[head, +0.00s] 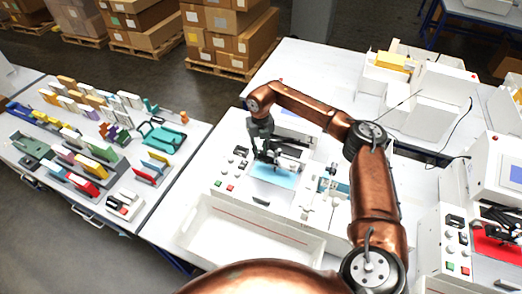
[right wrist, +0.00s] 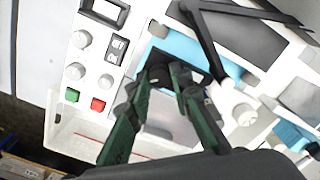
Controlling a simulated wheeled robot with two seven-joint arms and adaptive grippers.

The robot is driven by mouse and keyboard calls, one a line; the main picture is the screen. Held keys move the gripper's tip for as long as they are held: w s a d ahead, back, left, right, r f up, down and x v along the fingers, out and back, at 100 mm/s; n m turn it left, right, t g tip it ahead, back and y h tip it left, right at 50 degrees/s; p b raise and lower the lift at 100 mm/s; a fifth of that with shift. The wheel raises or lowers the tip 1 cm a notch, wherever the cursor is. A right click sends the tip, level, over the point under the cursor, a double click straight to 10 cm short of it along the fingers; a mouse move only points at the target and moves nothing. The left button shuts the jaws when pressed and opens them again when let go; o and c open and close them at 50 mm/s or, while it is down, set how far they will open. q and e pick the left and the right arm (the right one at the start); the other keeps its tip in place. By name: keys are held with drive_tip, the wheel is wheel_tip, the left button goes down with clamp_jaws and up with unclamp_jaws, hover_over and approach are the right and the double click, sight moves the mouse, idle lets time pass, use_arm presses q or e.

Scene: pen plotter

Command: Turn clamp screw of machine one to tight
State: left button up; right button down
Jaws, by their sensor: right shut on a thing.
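The plotter, machine one (head: 228,168), stands on the middle table with a blue sheet (head: 272,176) on its bed. My right gripper (head: 266,154) reaches down to the dark pen carriage (head: 289,164) above the sheet. In the right wrist view its green fingers (right wrist: 171,76) are shut on a small dark part at the carriage, which looks like the clamp screw. The fingers hide most of the screw, so its turn position cannot be read. The blue sheet also shows in the right wrist view (right wrist: 182,45). My left gripper is not in view.
The control panel has knobs, a green button (right wrist: 71,95) and a red button (right wrist: 98,104). A white tray (head: 213,238) lies in front. A second machine with a red sheet (head: 497,247) stands at the right. Coloured parts fill the left table (head: 52,190).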

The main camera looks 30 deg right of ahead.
sight(260, 152)
drive_tip(key=shift+w+r, duration=0.1)
drive_tip(key=shift+r, duration=0.05)
drive_tip(key=c, duration=1.7)
unclamp_jaws()
drive_tip(key=shift+c, duration=0.2)
wheel_tip(260, 152, up, 12)
